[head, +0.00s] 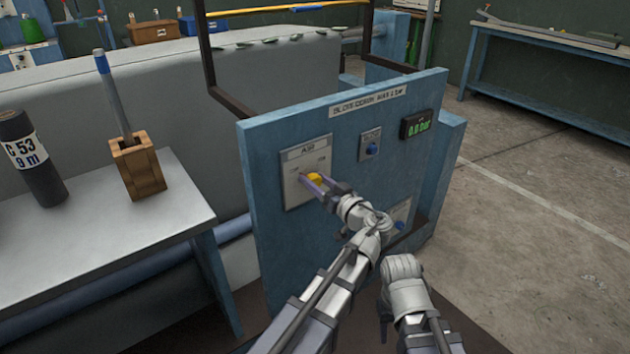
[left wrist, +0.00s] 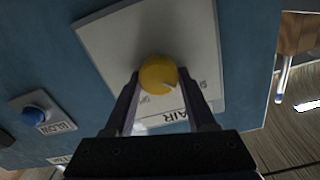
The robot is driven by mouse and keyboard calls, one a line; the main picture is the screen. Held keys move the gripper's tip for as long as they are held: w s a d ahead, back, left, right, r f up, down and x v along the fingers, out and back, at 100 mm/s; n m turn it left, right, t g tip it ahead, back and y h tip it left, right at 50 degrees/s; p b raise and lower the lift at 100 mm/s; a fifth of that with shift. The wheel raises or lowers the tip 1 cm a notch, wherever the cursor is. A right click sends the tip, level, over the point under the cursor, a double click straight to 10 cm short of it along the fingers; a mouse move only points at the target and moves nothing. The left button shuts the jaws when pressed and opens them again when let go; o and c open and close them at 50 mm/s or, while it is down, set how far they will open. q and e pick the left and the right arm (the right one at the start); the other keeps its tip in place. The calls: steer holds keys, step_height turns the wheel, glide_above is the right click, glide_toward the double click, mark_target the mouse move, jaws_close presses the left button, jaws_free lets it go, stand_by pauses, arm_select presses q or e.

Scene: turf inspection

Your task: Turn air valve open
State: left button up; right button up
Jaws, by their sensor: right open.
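The air valve is a round yellow knob (head: 315,178) on a pale plate (head: 306,160) labelled AIR, on the blue panel. My left gripper (head: 313,183) is at the knob. In the left wrist view the yellow knob (left wrist: 158,75) sits between the two fingertips of my left gripper (left wrist: 159,72), which close on its sides. A pale notch shows on the knob's lower right. My right gripper (head: 384,312) is low, right of my left arm and away from the panel; its fingers are mostly hidden by the arm.
The panel also bears a display (head: 416,124) reading 0.0 bar and a blue button (head: 372,149). Another small plate sits lower, partly behind my left arm. A grey table (head: 100,235) at left holds a black cylinder (head: 32,160) and a wooden block (head: 137,167). Floor at right is clear.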

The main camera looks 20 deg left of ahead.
arm_select(q)
jaws_close()
stand_by(0.3)
steer(key=m, duration=0.4)
steer(key=shift+f+m, duration=0.1)
steer(key=shift+m, duration=0.3)
steer(key=m, duration=0.4)
steer(key=shift+a, duration=0.1)
steer(key=m, duration=0.5)
steer(key=shift+m, duration=1.9)
steer(key=shift+m, duration=0.3)
